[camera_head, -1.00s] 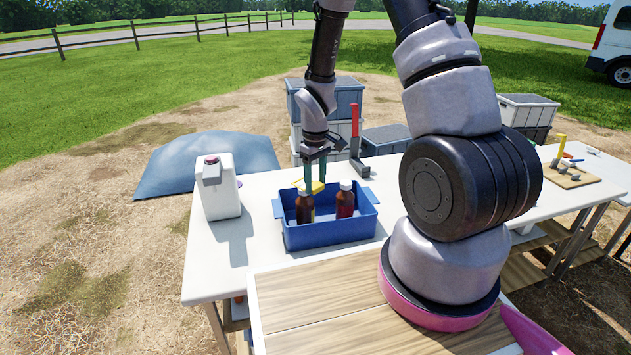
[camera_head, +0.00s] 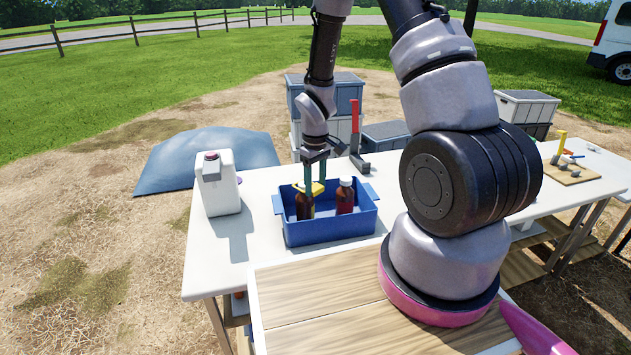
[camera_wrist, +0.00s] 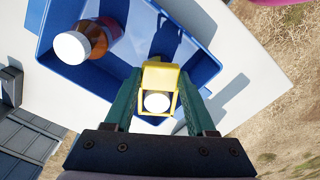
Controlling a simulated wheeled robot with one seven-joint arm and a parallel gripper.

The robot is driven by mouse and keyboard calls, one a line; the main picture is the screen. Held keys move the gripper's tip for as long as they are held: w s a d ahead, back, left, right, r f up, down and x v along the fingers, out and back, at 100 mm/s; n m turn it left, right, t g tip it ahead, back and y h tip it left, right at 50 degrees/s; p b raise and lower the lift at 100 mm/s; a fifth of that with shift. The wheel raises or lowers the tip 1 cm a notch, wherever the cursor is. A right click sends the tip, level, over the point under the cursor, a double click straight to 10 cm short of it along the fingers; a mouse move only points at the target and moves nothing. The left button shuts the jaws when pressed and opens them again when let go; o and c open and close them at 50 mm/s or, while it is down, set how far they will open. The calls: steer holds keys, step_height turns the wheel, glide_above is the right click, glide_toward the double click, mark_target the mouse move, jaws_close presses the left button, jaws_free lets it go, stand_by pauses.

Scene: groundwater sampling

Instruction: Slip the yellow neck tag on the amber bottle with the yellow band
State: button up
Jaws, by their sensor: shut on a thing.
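My gripper (camera_head: 315,182) is shut on the yellow neck tag (camera_wrist: 160,77) and points down over the blue tray. In the wrist view, a white bottle cap (camera_wrist: 157,102) shows through the tag's opening. In the head view, the tag is at the top of the left amber bottle (camera_head: 304,208) and covers its cap. I cannot tell how far down the tag sits on the neck. A second amber bottle (camera_head: 345,198) with a white cap and reddish label stands upright to the right. The yellow band is too small to make out clearly.
The blue tray (camera_head: 325,233) holds both bottles on the white table (camera_head: 230,262). A white jug (camera_head: 217,188) stands at left. A red-handled tool (camera_head: 356,130) stands behind the tray at right. The table is clear between jug and tray.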

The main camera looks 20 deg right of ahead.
steer(key=shift+f, duration=0.8)
steer(key=o, duration=1.1)
steer(key=shift+c, duration=0.2)
steer(key=shift+r, duration=0.1)
step_height(320, 180, up, 11)
steer(key=shift+f, duration=0.2)
